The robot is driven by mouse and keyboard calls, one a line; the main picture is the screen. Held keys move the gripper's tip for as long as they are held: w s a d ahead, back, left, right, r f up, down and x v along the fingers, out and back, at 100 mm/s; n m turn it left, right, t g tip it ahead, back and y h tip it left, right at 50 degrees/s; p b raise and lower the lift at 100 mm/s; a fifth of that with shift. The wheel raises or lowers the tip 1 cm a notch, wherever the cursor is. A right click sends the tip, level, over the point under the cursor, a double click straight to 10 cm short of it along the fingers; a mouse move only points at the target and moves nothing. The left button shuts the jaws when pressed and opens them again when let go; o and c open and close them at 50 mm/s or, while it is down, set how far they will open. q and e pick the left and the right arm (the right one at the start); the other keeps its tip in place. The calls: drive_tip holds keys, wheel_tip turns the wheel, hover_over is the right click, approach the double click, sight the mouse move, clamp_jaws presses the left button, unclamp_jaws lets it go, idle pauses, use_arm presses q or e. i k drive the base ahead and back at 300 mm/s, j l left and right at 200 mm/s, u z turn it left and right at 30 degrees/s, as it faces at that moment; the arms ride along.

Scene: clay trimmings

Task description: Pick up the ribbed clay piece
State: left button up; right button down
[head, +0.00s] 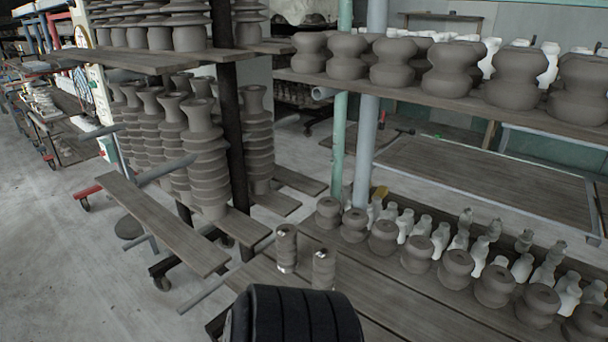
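I cannot tell which one the task means. Tall ribbed clay columns (205,160) also stand on the rack at left.
Rounded clay pots (455,68) line the upper right shelf. Small clay pots (455,268) and pale bottle shapes stand along the lower right shelf (395,310). Green and grey posts (367,110) rise behind the ribbed pieces. A plank (160,222) juts out at left. Bare floor (60,260) is at far left.

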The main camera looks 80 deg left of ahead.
sight(324, 253)
drive_tip(key=u, duration=2.45)
drive_tip(key=i+j+z, duration=0.1)
drive_tip(key=j, duration=0.15)
drive_tip(key=j+z, duration=0.15)
drive_tip(key=i+j, duration=0.05)
drive_tip(key=j, duration=0.05)
